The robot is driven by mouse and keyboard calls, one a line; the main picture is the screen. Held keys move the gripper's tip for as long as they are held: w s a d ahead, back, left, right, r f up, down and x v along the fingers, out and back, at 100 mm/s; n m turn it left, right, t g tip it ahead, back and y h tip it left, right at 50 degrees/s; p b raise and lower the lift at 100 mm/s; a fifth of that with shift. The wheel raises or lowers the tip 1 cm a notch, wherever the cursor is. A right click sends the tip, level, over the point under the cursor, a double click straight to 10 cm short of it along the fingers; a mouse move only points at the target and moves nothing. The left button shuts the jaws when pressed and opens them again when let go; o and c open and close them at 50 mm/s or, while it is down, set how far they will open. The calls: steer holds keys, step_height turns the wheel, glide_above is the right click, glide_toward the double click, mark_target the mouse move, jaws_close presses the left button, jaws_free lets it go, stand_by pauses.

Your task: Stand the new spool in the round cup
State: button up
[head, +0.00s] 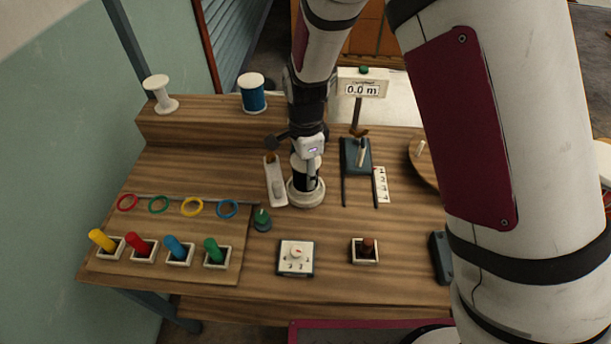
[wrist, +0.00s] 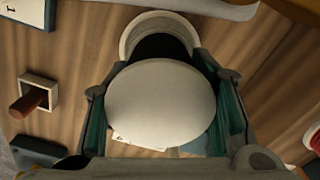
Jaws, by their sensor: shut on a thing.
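My gripper (head: 308,166) is shut on a spool with black thread and white ends. The black thread (head: 304,182) shows below my gripper in the head view. In the wrist view the spool's white end disc (wrist: 160,105) lies between the two fingers. The spool is upright above the round white cup (head: 306,199), its lower end at or inside the cup's rim. The cup's rim also shows in the wrist view (wrist: 158,22), behind the black thread. The lower end is hidden, so I cannot tell whether it rests on the cup's floor.
An empty white spool (head: 160,95) and a blue spool (head: 253,93) stand on the raised back shelf. A white lever plate (head: 276,183) is close left of the cup, a green knob (head: 262,219) at front left. A stand with a display (head: 362,89) is behind right.

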steer(key=shift+f, duration=1.25)
steer(key=shift+f, duration=0.1)
steer(key=o, duration=1.3)
